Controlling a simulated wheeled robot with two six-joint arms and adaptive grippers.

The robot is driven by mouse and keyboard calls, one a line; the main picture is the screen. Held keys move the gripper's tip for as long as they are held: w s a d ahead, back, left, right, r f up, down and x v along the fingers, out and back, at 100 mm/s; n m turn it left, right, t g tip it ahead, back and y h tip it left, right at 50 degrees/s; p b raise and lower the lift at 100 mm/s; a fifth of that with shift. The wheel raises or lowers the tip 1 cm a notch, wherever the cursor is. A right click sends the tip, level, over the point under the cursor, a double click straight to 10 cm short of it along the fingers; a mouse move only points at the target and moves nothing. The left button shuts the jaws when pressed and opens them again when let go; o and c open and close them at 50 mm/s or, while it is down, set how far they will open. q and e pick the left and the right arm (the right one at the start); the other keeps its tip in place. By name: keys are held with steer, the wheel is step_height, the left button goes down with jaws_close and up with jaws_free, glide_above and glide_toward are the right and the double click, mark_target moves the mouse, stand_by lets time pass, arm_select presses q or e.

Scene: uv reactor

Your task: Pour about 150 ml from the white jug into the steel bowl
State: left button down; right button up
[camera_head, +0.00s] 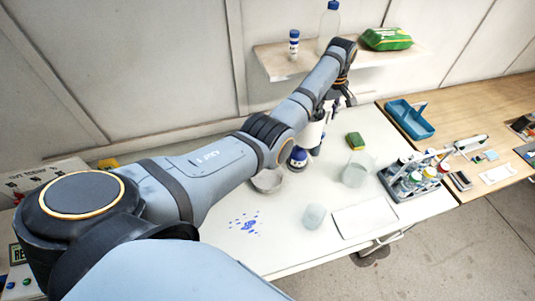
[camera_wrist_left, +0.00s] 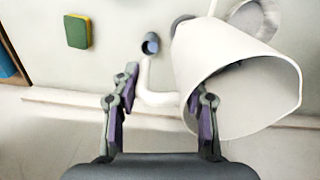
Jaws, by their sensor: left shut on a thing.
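The white jug (camera_head: 315,131) is held above the table's back part, partly hidden by my left arm in the head view. In the left wrist view the jug (camera_wrist_left: 232,82) is large, with its wide opening facing toward the lower right. Its handle lies between the fingers of my left gripper (camera_wrist_left: 160,103), which is shut on it. The left gripper (camera_head: 338,100) is small in the head view. The steel bowl (camera_head: 267,181) stands on the table, left of and below the jug in the head view. In the wrist view the bowl (camera_wrist_left: 270,14) is partly hidden behind the jug. No stream of liquid shows.
A sponge (camera_head: 355,141), a clear beaker (camera_head: 357,170), a smaller cup (camera_head: 314,216), a white tray (camera_head: 364,217) and a bottle caddy (camera_head: 413,178) are to the right. Blue spots (camera_head: 245,223) mark the front. A shelf (camera_head: 275,67) is behind.

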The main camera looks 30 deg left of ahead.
mark_target(314, 124)
arm_select(q)
steer(key=shift+s+a+r+t+p, duration=0.2)
steer(key=shift+r+t+p, duration=0.1)
steer(key=shift+r+p, duration=0.25)
steer(key=shift+s+a+t+h, duration=0.1)
steer(key=shift+s+t+h, duration=0.05)
steer(key=shift+t+h, duration=0.15)
steer(key=s+a+r+t+h+b, duration=0.3)
steer(key=s+a+t+h+b, duration=0.1)
steer(key=s+t+b, duration=0.3)
steer(key=shift+s+r+t+h+b, duration=0.15)
steer(key=shift+r+t+h+b, duration=0.3)
steer(key=shift+t, duration=0.25)
steer(key=shift+s+a+f+t+h+b, duration=0.1)
steer(key=shift+s+a+t+h+b, duration=0.15)
steer(key=shift+b, duration=0.45)
